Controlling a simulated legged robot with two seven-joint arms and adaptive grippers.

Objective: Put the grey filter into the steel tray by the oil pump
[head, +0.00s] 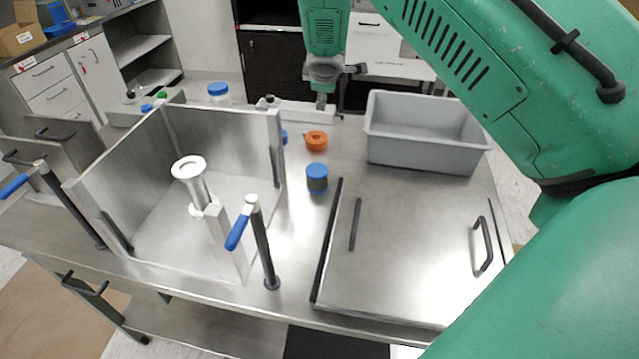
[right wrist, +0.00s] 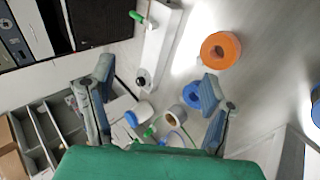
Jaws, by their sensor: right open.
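A grey cylinder with a blue top (head: 317,184) stands on the steel table right of the open steel enclosure (head: 186,232). Its blue edge shows at the right of the right wrist view (right wrist: 316,108). It may be the grey filter; a pale grey ring (right wrist: 174,118) also lies in the right wrist view, and I cannot tell which is the filter. I cannot make out a steel tray or oil pump for certain. My right gripper (head: 322,100) is at the table's far side, beyond the cylinder; its fingers are apart and empty in the right wrist view (right wrist: 157,78). My left gripper is not in view.
A white flanged pipe (head: 196,186) stands inside the enclosure. An orange ring (head: 316,141) lies behind the grey cylinder. A grey plastic bin (head: 420,152) stands at the back right, behind a steel lid with handles (head: 415,245). Blue-handled posts (head: 265,245) rise at the front.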

